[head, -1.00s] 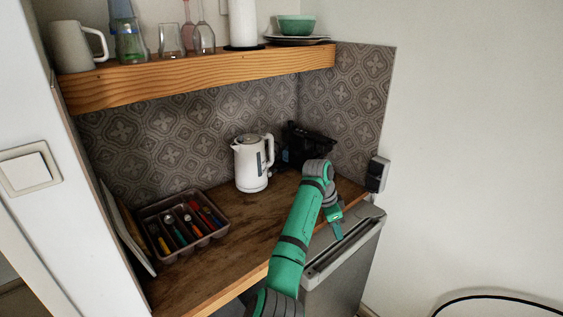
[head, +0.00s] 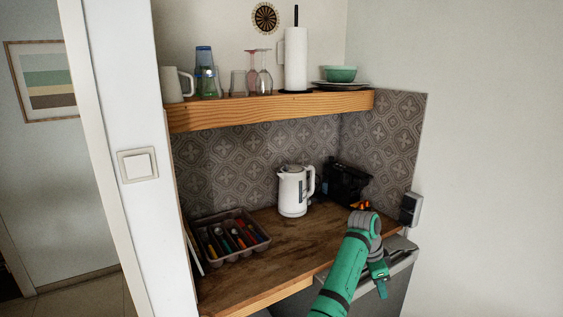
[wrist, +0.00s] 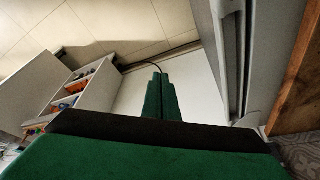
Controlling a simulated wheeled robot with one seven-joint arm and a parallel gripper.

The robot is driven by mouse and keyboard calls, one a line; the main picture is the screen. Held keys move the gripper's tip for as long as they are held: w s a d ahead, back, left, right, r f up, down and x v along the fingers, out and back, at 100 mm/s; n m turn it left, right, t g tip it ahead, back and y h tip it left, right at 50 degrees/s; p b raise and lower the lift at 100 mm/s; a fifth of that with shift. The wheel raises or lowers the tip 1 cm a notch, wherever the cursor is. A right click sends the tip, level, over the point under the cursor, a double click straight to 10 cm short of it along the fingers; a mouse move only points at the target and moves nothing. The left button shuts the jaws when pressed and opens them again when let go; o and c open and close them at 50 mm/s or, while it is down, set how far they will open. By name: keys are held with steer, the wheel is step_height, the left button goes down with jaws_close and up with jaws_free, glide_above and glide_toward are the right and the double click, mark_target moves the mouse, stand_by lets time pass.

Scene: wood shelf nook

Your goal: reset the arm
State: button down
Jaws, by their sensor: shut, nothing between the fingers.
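My gripper (head: 382,288) hangs at the end of my green arm, in front of the wooden counter's right end and beside the grey appliance below it. In the wrist view my gripper (wrist: 160,95) shows as two green fingers lying together, shut with nothing between them. They point down past the appliance front toward the pale floor.
A white kettle (head: 293,190) and a black appliance (head: 345,184) stand on the wooden counter (head: 262,264). A cutlery tray (head: 262,243) is at its left. A wooden shelf (head: 270,111) with glasses and a paper roll (head: 296,60) hangs above. A drawer unit (wrist: 85,88) shows in the wrist view.

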steer(key=s+d+f+n+t+h, duration=0.1)
steer(key=s+f+n+t+h, duration=0.2)
steer(key=f, duration=0.8)
steer(key=s+d+f+n, duration=0.2)
steer(key=s+f, duration=0.3)
steer(key=f, duration=0.7)
steer(key=s+a+f+n+t, duration=0.3)
steer(key=s+a+f, duration=0.1)
steer(key=s, duration=0.3)
steer(key=s+a+f+n+t, duration=0.2)
steer(key=s+a+f+n, duration=0.15)
steer(key=s+f, duration=0.2)
steer(key=s+a+r+n+t+y, duration=0.2)
steer(key=s+a+r+n, duration=0.1)
steer(key=s+a, duration=0.65)
steer(key=s+a+r+n+t+y, duration=0.3)
steer(key=s+a, duration=0.5)
steer(key=s, duration=0.3)
steer(key=s+a+r+t+y, duration=0.1)
steer(key=s+a+r, duration=0.3)
steer(key=s+r, duration=0.2)
steer(key=s+a+r+t+y, duration=0.1)
steer(key=s+a+r, duration=0.4)
steer(key=r, duration=0.6)
steer(key=shift+s+r+n+t, duration=0.25)
steer(key=shift+s+n+t, duration=0.1)
steer(key=shift+s, duration=0.65)
